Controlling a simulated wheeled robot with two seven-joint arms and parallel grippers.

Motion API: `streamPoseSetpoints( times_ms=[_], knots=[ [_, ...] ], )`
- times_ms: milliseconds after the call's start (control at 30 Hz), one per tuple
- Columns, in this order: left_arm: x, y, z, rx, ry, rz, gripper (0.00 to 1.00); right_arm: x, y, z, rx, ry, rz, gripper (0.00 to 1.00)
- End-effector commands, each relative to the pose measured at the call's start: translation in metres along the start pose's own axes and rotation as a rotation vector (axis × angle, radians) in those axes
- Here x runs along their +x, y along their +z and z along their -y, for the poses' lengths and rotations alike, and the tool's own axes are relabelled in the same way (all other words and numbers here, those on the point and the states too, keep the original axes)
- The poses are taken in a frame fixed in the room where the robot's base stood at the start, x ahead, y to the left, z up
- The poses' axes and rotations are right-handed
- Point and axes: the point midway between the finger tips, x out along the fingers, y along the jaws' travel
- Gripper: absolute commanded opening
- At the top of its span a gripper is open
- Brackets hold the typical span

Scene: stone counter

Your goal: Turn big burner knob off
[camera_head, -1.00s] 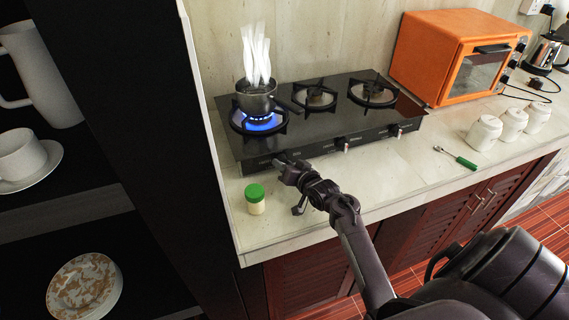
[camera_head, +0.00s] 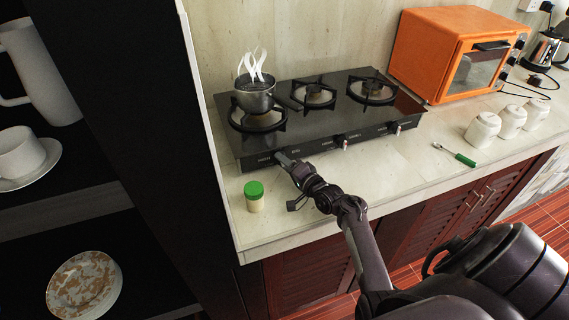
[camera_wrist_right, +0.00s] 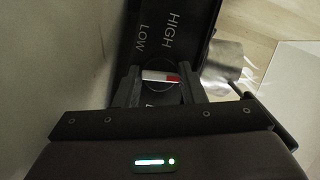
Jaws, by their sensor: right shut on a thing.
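The black gas stove (camera_head: 310,125) stands on the counter. A steaming metal pot (camera_head: 254,95) sits on its left burner (camera_head: 256,120), where no blue flame shows. My right gripper (camera_head: 284,162) is at the left end of the stove's front panel, and its fingers hide the knob in the head view. In the right wrist view the knob (camera_wrist_right: 158,77), with a white and red bar, sits between the two fingers of my right gripper (camera_wrist_right: 158,80), which is shut on it. LOW and HIGH labels show beside it. My left gripper is not in view.
A green-lidded jar (camera_head: 254,197) stands just left of my right gripper. Two other knobs (camera_head: 345,143) (camera_head: 396,129) are farther right on the panel. An orange oven (camera_head: 447,55), white jars (camera_head: 483,131) and a green-handled tool (camera_head: 464,159) are to the right.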

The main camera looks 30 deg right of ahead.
Motion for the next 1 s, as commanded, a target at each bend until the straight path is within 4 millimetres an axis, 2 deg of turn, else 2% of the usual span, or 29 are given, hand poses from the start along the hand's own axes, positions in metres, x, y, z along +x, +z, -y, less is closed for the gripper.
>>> streamPoseSetpoints(
  times_ms=[533,567,700,1000],
  knots=[
    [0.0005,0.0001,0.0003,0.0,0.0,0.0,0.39,-0.0009,-0.0005,-0.0026,0.024,-0.003,-0.004,0.14],
    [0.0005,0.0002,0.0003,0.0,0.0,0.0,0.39,-0.001,-0.0004,-0.0026,0.024,-0.003,-0.004,0.38],
    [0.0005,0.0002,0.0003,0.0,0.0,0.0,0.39,-0.0008,-0.0002,-0.0022,0.024,-0.004,-0.003,0.56],
    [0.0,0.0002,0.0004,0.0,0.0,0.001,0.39,-0.0002,-0.0002,-0.0003,0.005,-0.001,-0.001,0.57]
  ],
)
